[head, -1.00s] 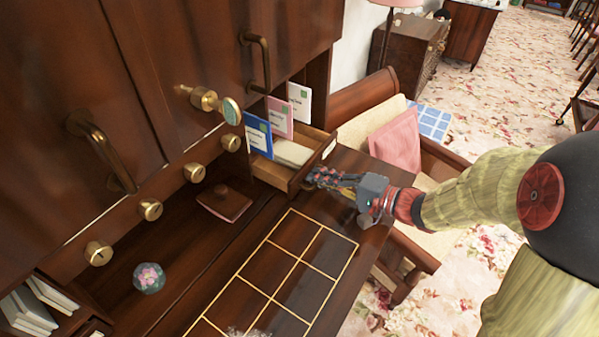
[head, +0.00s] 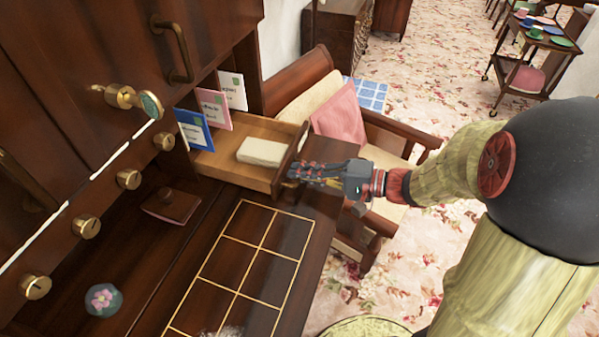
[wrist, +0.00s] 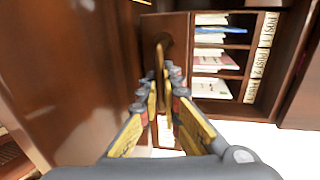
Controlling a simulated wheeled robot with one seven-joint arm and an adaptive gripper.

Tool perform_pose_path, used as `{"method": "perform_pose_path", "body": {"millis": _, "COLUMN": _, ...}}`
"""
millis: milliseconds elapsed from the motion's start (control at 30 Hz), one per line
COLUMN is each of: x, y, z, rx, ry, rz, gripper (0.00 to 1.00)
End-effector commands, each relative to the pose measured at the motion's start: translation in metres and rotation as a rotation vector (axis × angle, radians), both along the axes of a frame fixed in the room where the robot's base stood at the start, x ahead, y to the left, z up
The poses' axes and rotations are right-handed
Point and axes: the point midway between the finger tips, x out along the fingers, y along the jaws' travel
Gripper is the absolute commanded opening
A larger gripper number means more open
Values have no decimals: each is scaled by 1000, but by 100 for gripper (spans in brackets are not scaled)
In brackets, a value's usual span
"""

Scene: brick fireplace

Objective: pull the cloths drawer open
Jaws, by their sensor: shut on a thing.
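The open drawer (head: 233,171) sticks out of the dark wooden desk at its right end, with a folded cream cloth (head: 262,152) lying inside. My gripper (head: 293,172) is at the outer face of the drawer front (head: 287,157), reaching in from the right. In the wrist view my gripper (wrist: 164,80) has its fingers closed around the lower part of the drawer's upright brass handle (wrist: 162,45). The fingers hide part of the handle, and the handle is not clear in the head view.
Envelopes (head: 196,131) stand upright left of the drawer. A brass knob with a round end (head: 130,98) sticks out above. A chair with a pink cushion (head: 340,112) is close behind the drawer. Pigeonholes with papers (wrist: 218,50) show in the wrist view. The gridded desktop (head: 235,262) looks mostly clear.

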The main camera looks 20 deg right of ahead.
Motion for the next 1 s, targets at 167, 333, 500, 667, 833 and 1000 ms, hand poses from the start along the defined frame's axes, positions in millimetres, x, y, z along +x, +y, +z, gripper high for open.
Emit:
{"method": "perform_pose_path", "body": {"millis": 167, "x": 0, "y": 0, "z": 0, "rx": 0, "ry": 0, "rz": 1, "gripper": 13}}
{"method": "perform_pose_path", "body": {"millis": 333, "x": 0, "y": 0, "z": 0, "rx": 0, "ry": 0, "rz": 0, "gripper": 13}}
{"method": "perform_pose_path", "body": {"millis": 500, "x": -1, "y": -3, "z": 1, "rx": -1, "ry": -1, "rz": -1, "gripper": 13}}
{"method": "perform_pose_path", "body": {"millis": 667, "x": -11, "y": -16, "z": 4, "rx": 0, "ry": -2, "rz": -4, "gripper": 13}}
{"method": "perform_pose_path", "body": {"millis": 833, "x": -28, "y": -39, "z": 9, "rx": -1, "ry": -1, "rz": -6, "gripper": 13}}
{"method": "perform_pose_path", "body": {"millis": 1000, "x": -46, "y": -61, "z": 15, "rx": -1, "ry": -2, "rz": -6, "gripper": 13}}
